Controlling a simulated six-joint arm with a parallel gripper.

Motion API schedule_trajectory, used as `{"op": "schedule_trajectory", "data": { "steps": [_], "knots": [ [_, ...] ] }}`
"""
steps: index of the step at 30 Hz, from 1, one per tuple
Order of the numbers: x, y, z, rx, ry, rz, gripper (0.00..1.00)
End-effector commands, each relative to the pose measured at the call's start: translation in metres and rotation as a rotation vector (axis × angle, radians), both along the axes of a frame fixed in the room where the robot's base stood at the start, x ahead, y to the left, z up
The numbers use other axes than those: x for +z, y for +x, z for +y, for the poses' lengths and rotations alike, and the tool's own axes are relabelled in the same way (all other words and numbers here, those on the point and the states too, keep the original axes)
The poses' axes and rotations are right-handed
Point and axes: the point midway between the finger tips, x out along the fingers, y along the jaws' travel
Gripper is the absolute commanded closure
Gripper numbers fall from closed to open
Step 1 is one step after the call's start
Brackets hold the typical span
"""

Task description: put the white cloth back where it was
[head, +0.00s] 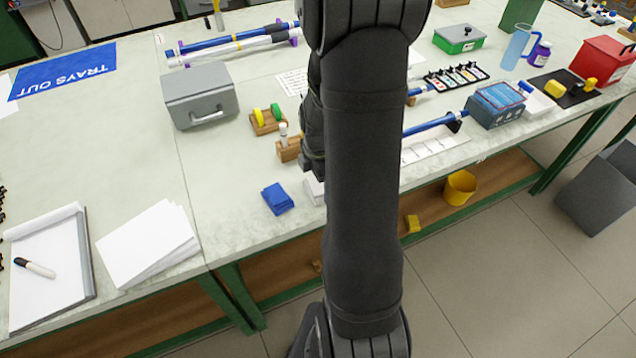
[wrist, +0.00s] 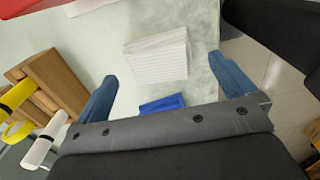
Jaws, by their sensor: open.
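The white cloth (wrist: 156,58), a folded ribbed stack, lies on the pale bench top in the wrist view. In the head view only its left part (head: 314,190) shows beside my arm, and the rest is hidden. My gripper (wrist: 168,72) is open and empty, its two blue fingers apart on either side of the cloth's near end. From this view I cannot tell its height above the cloth. A folded blue cloth (wrist: 162,103) lies close to the white one, towards my gripper's body; the head view shows it too (head: 277,198).
A wooden holder (wrist: 52,85) with yellow rolls and a white cylinder (wrist: 44,140) stands to the left in the wrist view. The bench's front edge is close to the cloths. A grey box (head: 198,95) and papers (head: 147,243) lie further left.

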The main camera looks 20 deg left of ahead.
Motion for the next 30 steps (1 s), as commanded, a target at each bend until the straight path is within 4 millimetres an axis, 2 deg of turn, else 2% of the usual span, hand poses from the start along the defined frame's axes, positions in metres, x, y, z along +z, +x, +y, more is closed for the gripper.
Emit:
{"op": "schedule_trajectory", "data": {
  "steps": [3,9,15,20,30],
  "knots": [
    [0.026,0.001,0.001,0.000,0.003,-0.006,0.00],
    [0.063,0.000,0.000,0.000,0.003,-0.004,0.00],
    [0.088,0.000,0.000,0.000,0.001,-0.002,0.00],
    [0.095,-0.001,0.000,0.000,0.001,-0.001,0.00],
    [0.093,-0.001,0.000,0.000,0.000,0.000,0.00]
  ]
}}
